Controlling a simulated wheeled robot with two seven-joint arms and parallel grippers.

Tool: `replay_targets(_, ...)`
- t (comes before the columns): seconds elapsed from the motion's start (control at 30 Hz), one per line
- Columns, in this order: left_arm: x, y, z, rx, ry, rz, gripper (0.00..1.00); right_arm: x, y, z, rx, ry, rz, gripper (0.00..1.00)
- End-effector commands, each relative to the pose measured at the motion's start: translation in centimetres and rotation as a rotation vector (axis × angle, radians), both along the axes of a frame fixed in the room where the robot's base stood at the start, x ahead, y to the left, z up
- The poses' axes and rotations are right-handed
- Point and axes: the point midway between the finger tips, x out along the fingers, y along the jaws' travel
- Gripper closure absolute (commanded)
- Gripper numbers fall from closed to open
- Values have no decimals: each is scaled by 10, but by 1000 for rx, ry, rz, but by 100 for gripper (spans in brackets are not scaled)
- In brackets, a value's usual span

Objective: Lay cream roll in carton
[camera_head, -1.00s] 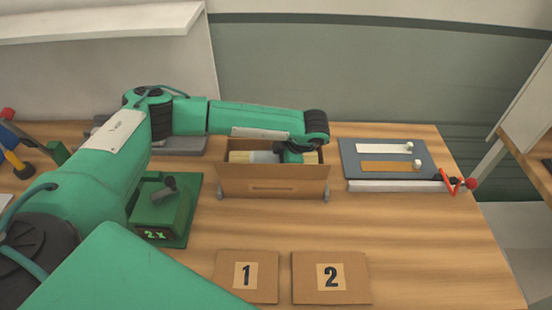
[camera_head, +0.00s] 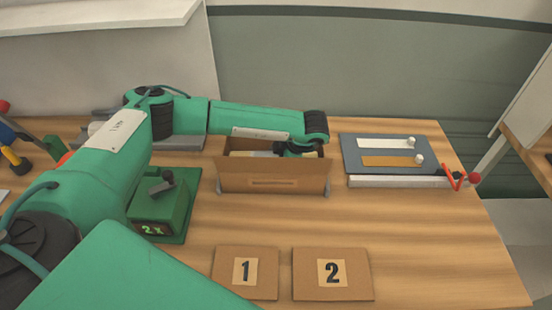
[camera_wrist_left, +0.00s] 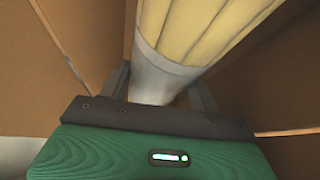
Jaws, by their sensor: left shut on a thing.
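The open brown carton (camera_head: 272,184) stands in the middle of the table. My left gripper (camera_head: 296,152) reaches into it from above and is shut on the cream roll (camera_head: 252,154). In the left wrist view the cream roll (camera_wrist_left: 205,30) has lengthwise ridges and a grey band, and the fingers of my left gripper (camera_wrist_left: 163,92) sit on both sides of that band. Brown carton walls (camera_wrist_left: 85,40) flank the roll there. My forearm and the front wall hide much of the roll in the head view; whether it touches the carton floor cannot be told. My right gripper is not in view.
A green device (camera_head: 165,205) marked "2x" stands left of the carton. A blue-grey board (camera_head: 390,150) with white and brown strips lies to the right. Brown panels numbered 1 (camera_head: 245,272) and 2 (camera_head: 333,273) are in front. The right front table is clear.

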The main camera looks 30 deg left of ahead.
Motion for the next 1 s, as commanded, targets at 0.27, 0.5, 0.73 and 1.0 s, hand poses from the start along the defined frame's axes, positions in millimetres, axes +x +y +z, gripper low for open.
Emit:
replay_targets(0.27, 0, 0, -8, 1, -1, 0, 70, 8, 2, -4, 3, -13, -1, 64)
replay_targets(0.5, 0, 0, -14, 1, -1, 0, 70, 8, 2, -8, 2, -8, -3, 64)
replay_targets(0.73, -1, 0, -14, -1, 1, 0, 12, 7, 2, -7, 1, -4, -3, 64)
replay_targets(1.0, -2, -1, -15, 0, 4, -2, 12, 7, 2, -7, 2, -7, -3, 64)
